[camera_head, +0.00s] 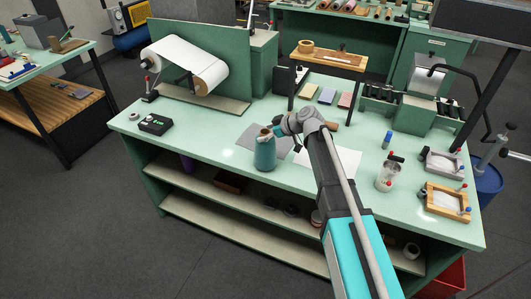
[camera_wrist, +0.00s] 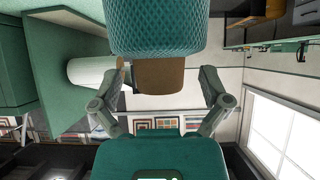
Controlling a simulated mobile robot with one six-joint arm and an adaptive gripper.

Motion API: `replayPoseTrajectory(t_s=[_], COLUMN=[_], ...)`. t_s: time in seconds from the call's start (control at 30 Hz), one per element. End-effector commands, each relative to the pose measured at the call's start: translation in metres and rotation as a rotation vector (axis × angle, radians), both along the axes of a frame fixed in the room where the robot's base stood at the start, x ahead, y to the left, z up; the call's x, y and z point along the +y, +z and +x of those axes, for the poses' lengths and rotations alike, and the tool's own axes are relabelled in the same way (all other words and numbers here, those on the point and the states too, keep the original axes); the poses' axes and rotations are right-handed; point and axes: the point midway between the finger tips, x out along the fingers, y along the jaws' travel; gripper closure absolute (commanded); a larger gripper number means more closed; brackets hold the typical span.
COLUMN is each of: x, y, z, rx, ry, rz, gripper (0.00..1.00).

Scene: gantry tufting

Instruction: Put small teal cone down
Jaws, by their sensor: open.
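The small teal cone (camera_head: 265,152) appears to stand upright on the green table (camera_head: 190,150), close to its front edge. Its brown top end sticks up from the teal yarn. In the wrist view the teal cone (camera_wrist: 158,30) fills the top middle, with its brown end pointing towards my gripper (camera_wrist: 166,82). The two fingers are spread, one on each side of the brown end, with visible gaps. In the head view my gripper (camera_head: 277,129) is at the cone's top, partly hidden by my wrist. The cone's contact with the table cannot be seen clearly.
A grey sheet (camera_head: 247,137) lies behind the cone and a white sheet (camera_head: 342,162) lies to the right. A black device (camera_head: 155,125) sits left. A clear jar (camera_head: 386,178) and wooden tray (camera_head: 446,201) stand right. A white roll (camera_head: 190,65) stands at the back.

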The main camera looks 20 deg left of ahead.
Motion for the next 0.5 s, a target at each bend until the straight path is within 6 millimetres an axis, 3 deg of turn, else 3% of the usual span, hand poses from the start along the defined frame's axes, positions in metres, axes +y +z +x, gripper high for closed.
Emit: replayPoseTrajectory(t_s=[0.37,0.5], x=[-0.0003,-0.0004], y=[0.0002,0.0003], z=[0.0001,0.0001], rx=[0.000,0.000], ry=[0.000,0.000], rz=[0.000,0.000], gripper=[0.04,0.30])
